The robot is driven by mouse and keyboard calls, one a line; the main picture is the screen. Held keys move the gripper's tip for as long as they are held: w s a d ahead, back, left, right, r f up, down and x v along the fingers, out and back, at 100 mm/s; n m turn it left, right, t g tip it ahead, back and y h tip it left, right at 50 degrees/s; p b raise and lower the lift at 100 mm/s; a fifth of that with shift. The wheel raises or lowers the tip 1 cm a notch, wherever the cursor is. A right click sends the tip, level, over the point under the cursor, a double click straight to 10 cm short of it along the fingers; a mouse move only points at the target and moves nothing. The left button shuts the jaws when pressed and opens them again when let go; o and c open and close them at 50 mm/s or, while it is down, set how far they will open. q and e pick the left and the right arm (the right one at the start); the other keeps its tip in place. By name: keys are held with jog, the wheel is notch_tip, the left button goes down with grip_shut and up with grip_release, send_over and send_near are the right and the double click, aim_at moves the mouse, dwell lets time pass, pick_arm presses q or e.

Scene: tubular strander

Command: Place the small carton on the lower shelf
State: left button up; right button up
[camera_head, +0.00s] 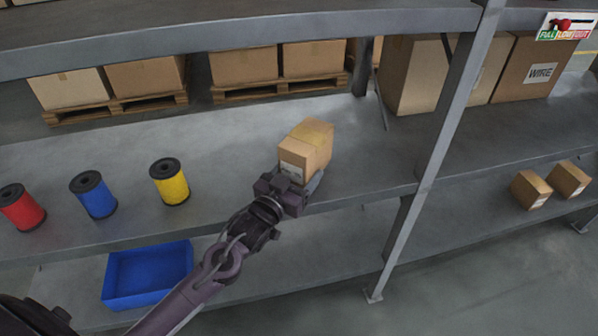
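The small carton (308,147), brown with tan tape and a pale label low on its front, is at the front of the middle shelf (360,150). My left gripper (294,186) is right against the carton's near lower side. The fingertips are partly hidden by the carton, so I cannot tell whether they grip it, or whether the carton rests on the shelf or is just above it. The lower shelf (325,245) runs below and has bare room left of the slanted post. My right gripper is not in view.
Red (22,207), blue (94,195) and yellow (169,182) spools stand left on the middle shelf. A blue bin (148,275) sits on the lower shelf. A grey post (440,150) rises right of the carton. Two small cartons (530,189) (568,179) are at the far right.

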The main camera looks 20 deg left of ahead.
pick_arm(q)
jog(key=o, duration=0.3)
jog(key=shift+s+d+f+g, duration=0.1)
jog(key=shift+s+f+g, duration=0.05)
jog(key=shift+f, duration=0.35)
jog(key=shift+s+d+f+g, duration=0.1)
jog(key=shift+f+g, duration=0.05)
jog(key=shift+f, duration=0.35)
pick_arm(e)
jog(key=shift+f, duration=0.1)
pick_arm(q)
jog(key=shift+o, duration=0.2)
jog(key=shift+r, duration=0.6)
jog(key=p+v, duration=0.1)
jog(key=v, duration=1)
jog(key=shift+s+a+r, duration=0.2)
jog(key=shift+s+r, duration=0.05)
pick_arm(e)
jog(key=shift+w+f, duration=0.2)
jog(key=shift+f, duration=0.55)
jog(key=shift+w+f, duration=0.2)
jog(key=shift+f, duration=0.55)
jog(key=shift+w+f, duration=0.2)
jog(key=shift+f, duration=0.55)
